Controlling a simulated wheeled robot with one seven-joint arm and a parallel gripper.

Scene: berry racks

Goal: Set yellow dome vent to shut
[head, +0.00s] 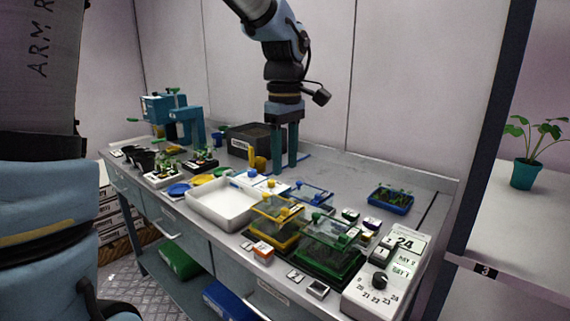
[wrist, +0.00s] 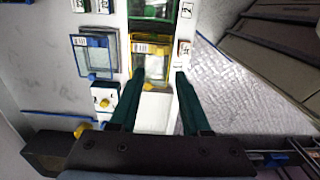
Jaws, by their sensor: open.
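The yellow dome (head: 272,228) is a clear cover with a yellow rim on the bench, between the white tray and the green dome. A small yellow knob (head: 283,211) shows on its top; the vent setting is too small to read. My gripper (head: 284,167) points down, open and empty, above the bench behind the yellow dome. In the wrist view my gripper's (wrist: 160,74) two teal fingers stand apart, and the yellow dome (wrist: 166,50) appears beyond and between their tips. A yellow knob (wrist: 148,87) shows between the fingers.
A green dome (head: 322,252) stands close at the right, and a blue dome (head: 312,195) behind. A white tray (head: 212,222) lies to the left. A black crate (head: 243,138) stands beside my gripper. A white dial box (head: 372,290) sits at the front right corner.

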